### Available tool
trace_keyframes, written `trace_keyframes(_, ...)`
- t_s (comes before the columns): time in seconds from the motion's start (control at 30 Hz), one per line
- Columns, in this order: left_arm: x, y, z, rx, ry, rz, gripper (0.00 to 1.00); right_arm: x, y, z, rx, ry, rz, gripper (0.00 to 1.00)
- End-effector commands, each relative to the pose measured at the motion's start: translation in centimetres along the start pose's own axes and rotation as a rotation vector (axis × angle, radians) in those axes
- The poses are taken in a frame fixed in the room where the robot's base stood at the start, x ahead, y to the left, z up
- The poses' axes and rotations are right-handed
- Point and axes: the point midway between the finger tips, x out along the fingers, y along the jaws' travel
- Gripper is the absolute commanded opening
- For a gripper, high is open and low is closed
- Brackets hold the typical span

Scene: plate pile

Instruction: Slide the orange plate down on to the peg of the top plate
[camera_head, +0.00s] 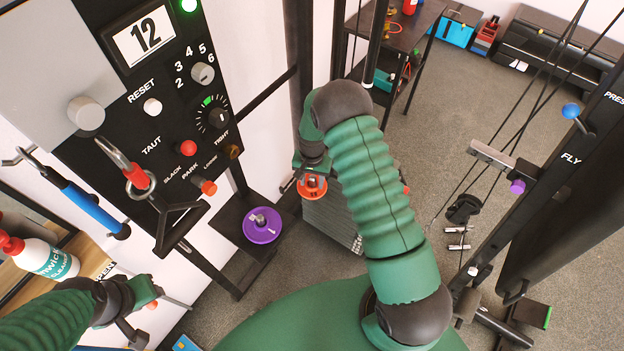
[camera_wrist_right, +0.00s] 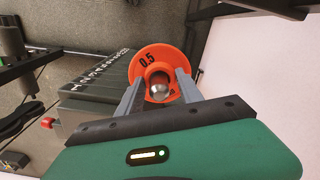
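The small orange plate (camera_head: 314,187), marked 0.5, is at the end of my right arm, above or at the near end of the dark weight stack (camera_head: 335,215). In the right wrist view the orange plate (camera_wrist_right: 143,57) has a raised orange hub with a round metal tip in the middle. My right gripper (camera_wrist_right: 160,85) has its fingers on both sides of this hub, seemingly closed on it. The top plate's peg is hidden; I cannot tell whether the orange plate touches it. My left gripper (camera_head: 140,325) is at the lower left, partly cut off, its fingers unclear.
A purple plate (camera_head: 262,226) with a grey peg lies on a black stand left of the stack. A black control panel (camera_head: 165,100) with knobs stands at the left. A black frame with cables and a purple knob (camera_head: 517,186) is at the right. The floor between is clear.

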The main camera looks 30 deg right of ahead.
Motion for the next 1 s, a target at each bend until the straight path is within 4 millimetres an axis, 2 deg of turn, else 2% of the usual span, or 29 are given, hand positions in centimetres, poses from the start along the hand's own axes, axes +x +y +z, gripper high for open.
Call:
trace_keyframes(0.03, -0.1, 0.0, 0.0, 0.0, 0.0, 0.0, 0.38, -0.1, -0.1, 0.0, 0.0, 0.0, -0.001, 0.5)
trace_keyframes(0.17, -0.1, 0.0, 0.0, 0.0, 0.0, 0.0, 0.38, -0.1, 0.0, 0.0, 0.0, 0.0, 0.0, 0.66)
trace_keyframes(0.43, 0.0, 0.0, 0.0, 0.0, 0.0, 0.0, 0.38, 0.0, 0.0, 0.0, 0.0, -0.001, 0.001, 0.66)
trace_keyframes(0.57, 0.0, 0.0, 0.0, 0.0, 0.0, 0.0, 0.38, -1.0, 0.0, 0.0, 0.0, 0.0, 0.001, 0.66)
trace_keyframes(0.67, 0.0, 0.0, 0.0, 0.0, 0.0, 0.0, 0.38, -3.1, -0.1, -0.1, 0.0, 0.003, -0.002, 0.66)
trace_keyframes(1.0, 0.3, 0.0, 0.1, 0.0, 0.0, 0.0, 0.38, -12.9, -0.1, -0.1, -0.001, 0.004, -0.002, 0.66)
